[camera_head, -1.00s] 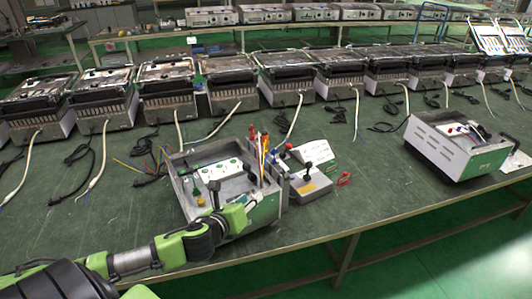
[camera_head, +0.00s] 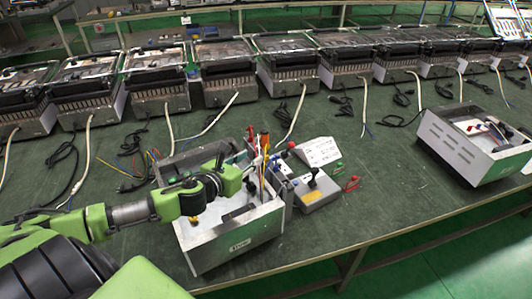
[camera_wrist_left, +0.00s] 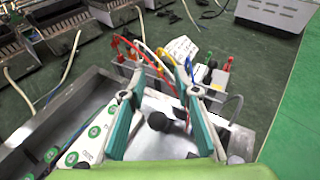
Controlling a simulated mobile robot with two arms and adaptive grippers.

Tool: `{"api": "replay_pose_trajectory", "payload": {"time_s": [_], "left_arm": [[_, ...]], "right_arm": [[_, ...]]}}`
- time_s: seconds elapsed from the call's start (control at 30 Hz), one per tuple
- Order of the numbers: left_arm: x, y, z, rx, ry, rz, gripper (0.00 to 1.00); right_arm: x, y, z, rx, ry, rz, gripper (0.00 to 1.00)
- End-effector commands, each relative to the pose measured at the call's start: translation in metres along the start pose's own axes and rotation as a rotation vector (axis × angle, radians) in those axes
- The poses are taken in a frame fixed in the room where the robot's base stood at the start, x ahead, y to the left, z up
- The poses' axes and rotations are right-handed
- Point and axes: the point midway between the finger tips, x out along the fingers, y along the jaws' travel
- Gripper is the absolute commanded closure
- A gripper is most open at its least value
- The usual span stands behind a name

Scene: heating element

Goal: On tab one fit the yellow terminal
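An open metal box (camera_head: 235,247) stands on the table, with a white panel with green round marks (camera_wrist_left: 88,138) inside it at the left in the left wrist view. My left gripper (camera_head: 243,172) is over the box; its two teal fingers (camera_wrist_left: 164,88) are apart, with nothing seen held between them. A black knob (camera_wrist_left: 158,121) shows between the fingers. Red, white and yellow wires (camera_wrist_left: 140,52) rise beyond the fingertips. A small yellow piece (camera_head: 194,221) shows in the box; I cannot tell whether it is the yellow terminal. Tab one cannot be made out. My right gripper is out of view.
An orange-handled tool (camera_head: 265,142) stands upright at the box's right side. A grey device with a black lever (camera_head: 318,190) sits beside it. Another open box (camera_head: 455,150) stands at the right. Grills with loose cables line the back. The table between the boxes is mostly clear.

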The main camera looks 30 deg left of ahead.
Motion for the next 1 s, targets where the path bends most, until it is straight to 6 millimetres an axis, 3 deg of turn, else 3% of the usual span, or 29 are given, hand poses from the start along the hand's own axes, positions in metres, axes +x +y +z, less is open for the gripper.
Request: {"api": "replay_pose_trajectory", "payload": {"time_s": [0.37,0.77,1.0], "left_arm": [[0.057,0.001,-0.001,-0.003,-0.004,0.001,0.71],[0.087,0.002,-0.002,-0.002,-0.002,0.001,0.71],[0.119,0.007,-0.002,-0.003,-0.002,0.001,0.71]], "right_arm": [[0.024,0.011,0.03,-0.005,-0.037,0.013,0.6],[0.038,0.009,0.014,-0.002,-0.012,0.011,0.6],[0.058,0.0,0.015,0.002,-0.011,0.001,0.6]]}}
